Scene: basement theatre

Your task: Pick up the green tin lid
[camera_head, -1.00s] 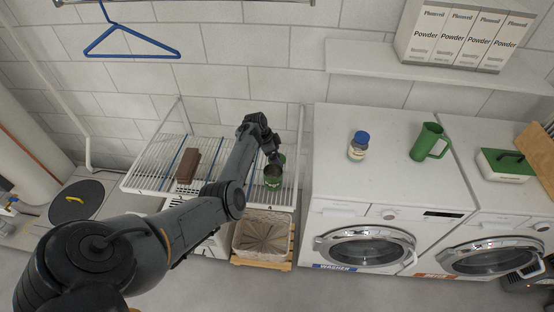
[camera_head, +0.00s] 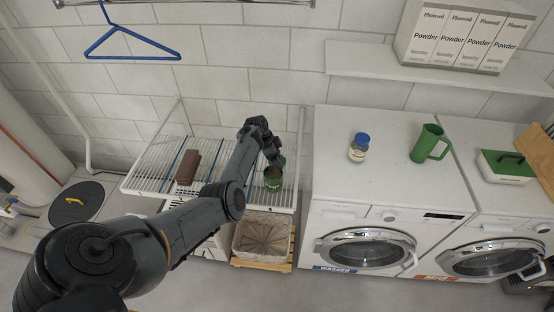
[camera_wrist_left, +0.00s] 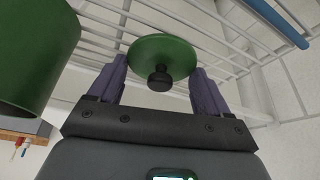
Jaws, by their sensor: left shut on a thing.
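The green tin lid (camera_wrist_left: 165,55) is a round green disc with a black knob, between the fingers of my left gripper (camera_wrist_left: 160,82) in the left wrist view. The gripper is shut on it. In the head view my left gripper (camera_head: 275,158) is over the wire rack, just behind the open green tin (camera_head: 272,181), and only a sliver of the lid (camera_head: 283,160) shows beside it. The tin stands upright near the rack's front right. Its wall (camera_wrist_left: 35,55) fills the upper left of the left wrist view, apart from the lid. My right gripper is not in view.
The white wire rack (camera_head: 222,193) also holds a brown block (camera_head: 188,167). A wicker basket (camera_head: 262,238) sits below. To the right, a washer (camera_head: 335,190) bears a blue-capped jar (camera_head: 358,150) and a green jug (camera_head: 429,143). A blue hanger (camera_head: 130,50) hangs at upper left.

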